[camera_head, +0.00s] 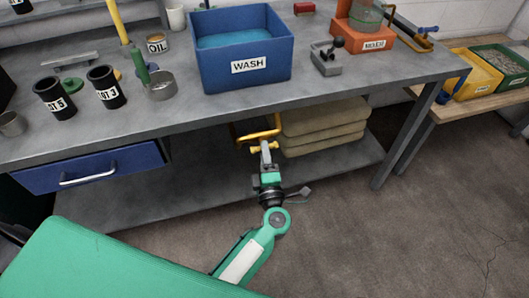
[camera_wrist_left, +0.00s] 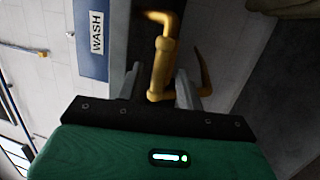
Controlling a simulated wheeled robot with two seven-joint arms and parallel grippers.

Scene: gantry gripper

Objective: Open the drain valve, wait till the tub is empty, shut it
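The blue tub labelled WASH (camera_head: 243,72) stands on the grey workbench with light blue water (camera_head: 235,38) in it, its surface below the rim. A brass drain pipe and valve (camera_head: 262,133) hang under the bench's front edge below the tub. My left gripper (camera_head: 266,152) is at the valve. In the left wrist view my left gripper (camera_wrist_left: 160,88) is open, with the brass valve handle (camera_wrist_left: 160,72) between its fingers and a gap showing on both sides. A curved brass piece (camera_wrist_left: 203,72) shows behind the right finger. My right gripper is not in view.
Stacked tan sacks (camera_head: 325,128) lie on the lower shelf, right of the valve. A blue drawer (camera_head: 90,168) is under the bench at left.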

